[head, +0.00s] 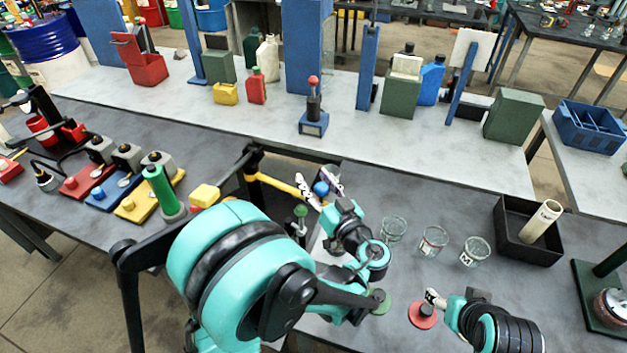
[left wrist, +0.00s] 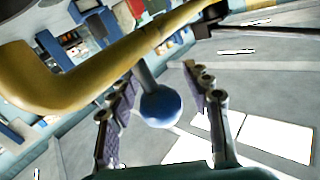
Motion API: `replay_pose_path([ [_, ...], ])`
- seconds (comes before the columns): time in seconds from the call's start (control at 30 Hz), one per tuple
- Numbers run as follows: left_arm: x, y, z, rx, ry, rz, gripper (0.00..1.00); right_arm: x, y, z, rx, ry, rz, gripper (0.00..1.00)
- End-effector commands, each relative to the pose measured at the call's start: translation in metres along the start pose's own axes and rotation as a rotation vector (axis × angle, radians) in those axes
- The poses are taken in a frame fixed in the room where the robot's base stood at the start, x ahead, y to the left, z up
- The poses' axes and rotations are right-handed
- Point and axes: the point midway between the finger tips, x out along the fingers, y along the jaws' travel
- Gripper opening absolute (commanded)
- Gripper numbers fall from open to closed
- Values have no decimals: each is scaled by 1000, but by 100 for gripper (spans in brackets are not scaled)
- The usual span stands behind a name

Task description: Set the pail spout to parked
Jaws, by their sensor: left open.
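The yellow spout (head: 278,185) is a slanting pipe that ends near my left gripper. It also crosses the upper left of the left wrist view (left wrist: 90,75) as a thick curved pipe. A blue ball knob (head: 321,188) sits on a short grey stem from it. My left gripper (head: 319,184) is open, its two fingers on either side of the blue knob, which also shows between them in the left wrist view (left wrist: 160,108). I cannot tell if they touch it. My left arm hides the pail. My right gripper (head: 436,299) is low right; its jaws are unclear.
Several glass jars (head: 433,241) stand right of my left gripper. A black bin (head: 510,246) holds a cream tube. A red disc (head: 422,315) lies by my right gripper. A green cylinder (head: 161,189) and coloured bases stand left. The bench right of the jars is partly clear.

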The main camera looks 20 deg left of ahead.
Motion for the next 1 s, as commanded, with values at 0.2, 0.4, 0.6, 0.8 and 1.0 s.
replay_pose_path([
  [0.2, 8, 0, 0, 0, 0, 1, 49, 1, 0, 1, 0, 0, 0, 64],
  [0.4, 7, 0, 0, 0, 0, 1, 36, 1, 0, 0, 0, 0, 0, 64],
  [0.6, 7, 0, 0, 0, 0, 1, 0, 1, 0, 1, 0, 0, 0, 64],
  [0.8, 7, 0, 0, 0, 0, 1, 0, 1, 0, 1, 0, 0, 0, 64],
  [1.0, 9, 1, 0, 0, -1, -5, 0, 1, 0, 1, 0, 0, 0, 64],
])
